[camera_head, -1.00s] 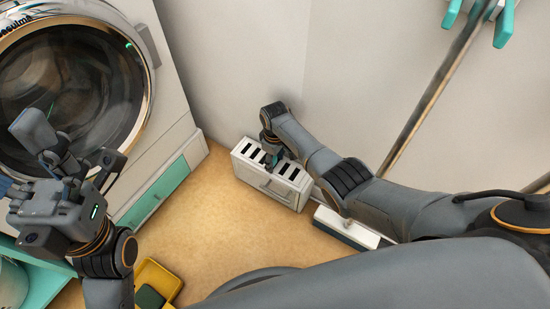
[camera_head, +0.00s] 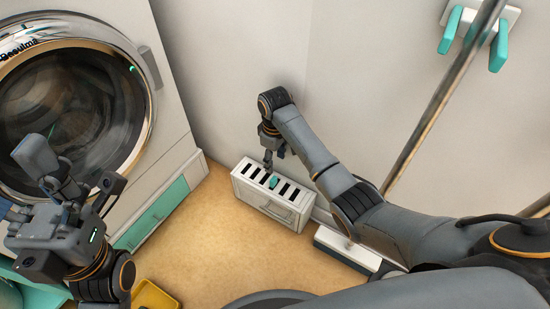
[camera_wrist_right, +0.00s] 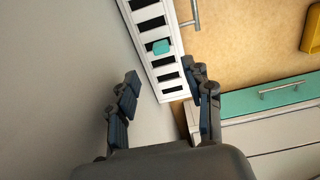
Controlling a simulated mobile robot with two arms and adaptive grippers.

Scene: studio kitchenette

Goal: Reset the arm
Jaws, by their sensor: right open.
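My right gripper (camera_head: 273,158) hangs just above the back edge of a white slotted box (camera_head: 246,187), near the wall. In the right wrist view the right gripper (camera_wrist_right: 162,77) has its two fingers apart with nothing between them. The slotted box (camera_wrist_right: 176,95) lies beyond the fingertips there. A small teal piece (camera_head: 273,181) sits in one of the box's dark slots; it also shows in the wrist view (camera_wrist_right: 161,47), apart from the fingers. My left gripper (camera_head: 75,172) is at the left, in front of the washer, with its fingers spread and empty.
A washing machine (camera_head: 165,130) with a round door stands at the left. A white block with a dark side (camera_head: 345,243) lies right of the box, under my right arm. A pole (camera_head: 440,100) leans by the wall. A yellow tray (camera_head: 150,297) is at the bottom. Tan floor (camera_head: 205,240) is clear.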

